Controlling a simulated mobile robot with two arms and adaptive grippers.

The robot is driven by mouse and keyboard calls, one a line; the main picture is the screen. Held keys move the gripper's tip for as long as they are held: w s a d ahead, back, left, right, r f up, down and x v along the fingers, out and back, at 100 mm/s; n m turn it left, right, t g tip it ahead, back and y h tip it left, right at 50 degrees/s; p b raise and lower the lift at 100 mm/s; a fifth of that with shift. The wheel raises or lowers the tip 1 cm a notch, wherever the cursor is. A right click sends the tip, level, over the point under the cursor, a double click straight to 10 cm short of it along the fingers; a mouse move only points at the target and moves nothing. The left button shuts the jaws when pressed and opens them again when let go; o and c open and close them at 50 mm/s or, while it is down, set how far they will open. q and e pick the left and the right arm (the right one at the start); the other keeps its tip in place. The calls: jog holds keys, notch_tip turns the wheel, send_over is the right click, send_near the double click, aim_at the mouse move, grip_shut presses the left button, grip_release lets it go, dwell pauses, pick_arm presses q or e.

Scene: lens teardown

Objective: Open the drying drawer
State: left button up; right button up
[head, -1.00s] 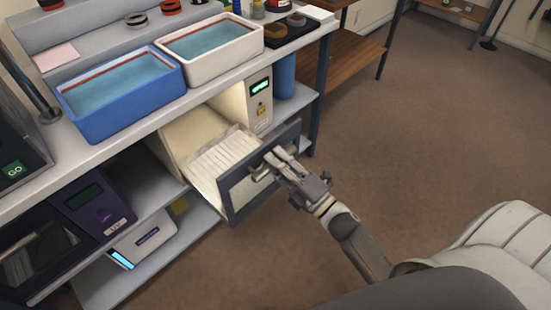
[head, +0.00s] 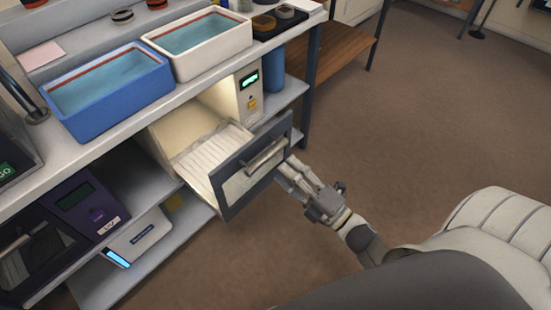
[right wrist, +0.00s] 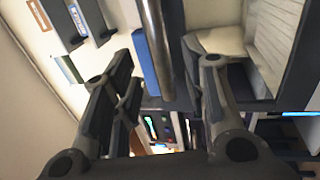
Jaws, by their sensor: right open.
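The drying drawer (head: 238,190) is pulled well out of its lit cabinet under the bench, with its pale ribbed inside showing. Its grey bar handle (head: 265,155) is on the dark-framed front. My right gripper (head: 291,176) is just to the right of the drawer front, apart from the handle, and holds nothing. In the right wrist view the handle (right wrist: 155,45) shows as a long bar beyond the spread fingers of my right gripper (right wrist: 165,72). My left gripper is not in view.
The cabinet has a panel with a green display (head: 249,80). A blue tub (head: 115,112) and a white tub (head: 210,68) stand on the bench above. A purple device (head: 88,205) is on the shelf at left. The brown floor (head: 410,120) is clear at right.

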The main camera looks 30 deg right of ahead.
jog(key=v, duration=0.5)
dwell(0.4)
notch_tip(320, 180, down, 27)
jog(key=s+m+g+h, duration=0.2)
jog(key=m+g+h, duration=0.7)
jog(key=m, duration=0.6)
jog(key=s+a+f+m+g+y, duration=0.2)
jog(key=s+a+f+m+g, duration=0.3)
jog(key=s+f+g, duration=0.45)
pick_arm(q)
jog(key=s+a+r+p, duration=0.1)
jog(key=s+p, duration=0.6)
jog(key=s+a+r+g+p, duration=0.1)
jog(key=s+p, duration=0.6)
jog(key=p, duration=0.1)
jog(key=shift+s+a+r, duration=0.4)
pick_arm(e)
jog(key=s+d+r, duration=0.2)
jog(key=s, duration=1.5)
jog(key=shift+s+d+r, duration=0.15)
jog(key=shift+s+d, duration=0.2)
jog(key=shift+d, duration=0.05)
